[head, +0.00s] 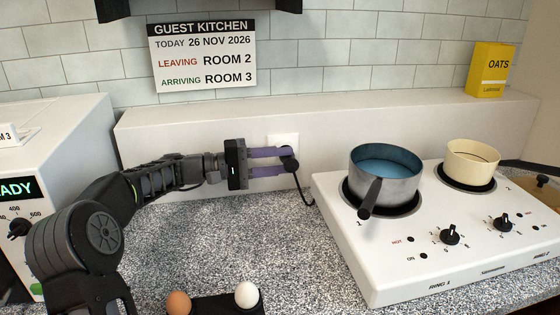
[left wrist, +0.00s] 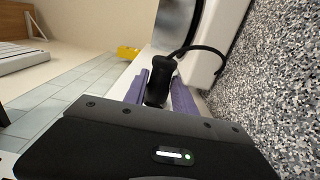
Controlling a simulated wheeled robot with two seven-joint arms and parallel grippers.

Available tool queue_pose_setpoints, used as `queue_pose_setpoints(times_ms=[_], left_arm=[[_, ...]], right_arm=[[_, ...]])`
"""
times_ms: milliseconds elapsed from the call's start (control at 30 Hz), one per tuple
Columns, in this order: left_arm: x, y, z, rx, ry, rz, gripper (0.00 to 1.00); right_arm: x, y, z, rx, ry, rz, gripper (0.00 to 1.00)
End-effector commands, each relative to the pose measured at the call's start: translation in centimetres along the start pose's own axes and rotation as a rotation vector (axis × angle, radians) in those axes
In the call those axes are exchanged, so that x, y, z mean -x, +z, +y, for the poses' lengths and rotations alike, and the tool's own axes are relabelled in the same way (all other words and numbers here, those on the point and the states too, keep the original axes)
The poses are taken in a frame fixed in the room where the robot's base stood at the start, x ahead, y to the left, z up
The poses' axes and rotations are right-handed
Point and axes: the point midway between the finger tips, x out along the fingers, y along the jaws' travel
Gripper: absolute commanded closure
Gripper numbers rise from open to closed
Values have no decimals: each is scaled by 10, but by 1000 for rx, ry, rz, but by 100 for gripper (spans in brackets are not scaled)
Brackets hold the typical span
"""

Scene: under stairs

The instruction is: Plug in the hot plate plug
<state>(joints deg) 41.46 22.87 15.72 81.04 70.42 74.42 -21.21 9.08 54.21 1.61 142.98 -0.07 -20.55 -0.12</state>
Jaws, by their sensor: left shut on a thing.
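The hot plate (head: 390,262) is a white two-ring unit on the counter at the right. Its black plug (head: 289,160) is at the white wall socket (head: 283,139) on the ledge's front face, left of the hot plate. My left gripper (head: 283,162) is shut on the plug with its purple fingers. The left wrist view shows the plug (left wrist: 160,82) between the fingers, its black cord (left wrist: 208,49) curving away to the right. The plug hides part of the socket, and I cannot tell whether its pins are inside. My right gripper is not in view.
A grey pot (head: 386,178) with blue inside and a cream pot (head: 471,163) stand on the rings. Brown and white eggs (head: 246,295) sit in a dark holder at the front. A white appliance (head: 62,140) is at left. The speckled counter (head: 225,235) between is clear.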

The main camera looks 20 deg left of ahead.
Motion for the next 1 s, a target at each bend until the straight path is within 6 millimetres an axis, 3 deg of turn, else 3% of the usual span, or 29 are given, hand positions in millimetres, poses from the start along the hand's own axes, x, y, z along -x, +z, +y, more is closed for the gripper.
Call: queue_pose_setpoints(times_ms=[1000], left_arm=[[0, 3, -2, -1, 0, 0, 100]], right_arm=[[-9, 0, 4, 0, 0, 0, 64]])
